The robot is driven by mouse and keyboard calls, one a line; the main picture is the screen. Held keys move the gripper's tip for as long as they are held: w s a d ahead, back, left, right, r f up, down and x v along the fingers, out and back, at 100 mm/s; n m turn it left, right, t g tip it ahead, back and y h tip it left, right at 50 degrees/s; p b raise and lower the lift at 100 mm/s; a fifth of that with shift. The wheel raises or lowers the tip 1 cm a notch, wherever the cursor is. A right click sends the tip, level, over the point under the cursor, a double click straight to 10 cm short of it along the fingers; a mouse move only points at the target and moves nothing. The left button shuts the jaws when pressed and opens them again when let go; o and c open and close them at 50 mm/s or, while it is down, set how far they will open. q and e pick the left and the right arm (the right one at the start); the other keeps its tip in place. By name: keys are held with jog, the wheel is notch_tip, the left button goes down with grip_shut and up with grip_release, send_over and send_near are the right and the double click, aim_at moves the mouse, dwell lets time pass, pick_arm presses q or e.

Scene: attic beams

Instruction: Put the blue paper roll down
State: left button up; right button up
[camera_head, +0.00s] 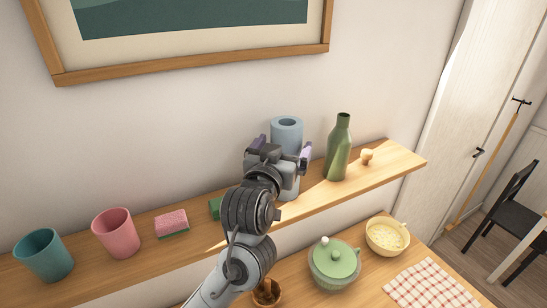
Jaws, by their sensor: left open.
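The blue paper roll (286,131) stands upright on the wooden wall shelf (397,163). Its top and upper side show; my gripper hides its lower part. My left gripper (283,149) is at the roll, with its purple-tipped fingers apart on either side of it. The gripper is open. I cannot tell whether a finger touches the roll. My right gripper is not in view.
A green bottle (338,150) and a small wooden knob-like item (367,156) stand right of the roll. A green block, a pink sponge (171,222), a pink cup (116,234) and a teal cup (44,256) stand left. A green lidded pot (334,263) and a yellow bowl (387,236) are below.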

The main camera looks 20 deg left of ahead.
pick_arm(q)
jog(key=s+p, duration=0.3)
jog(key=s, duration=0.4)
jog(key=shift+s+d, duration=0.15)
jog(key=shift+d, duration=0.2)
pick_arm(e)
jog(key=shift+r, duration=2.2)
pick_arm(q)
jog(key=shift+d+r, duration=0.1)
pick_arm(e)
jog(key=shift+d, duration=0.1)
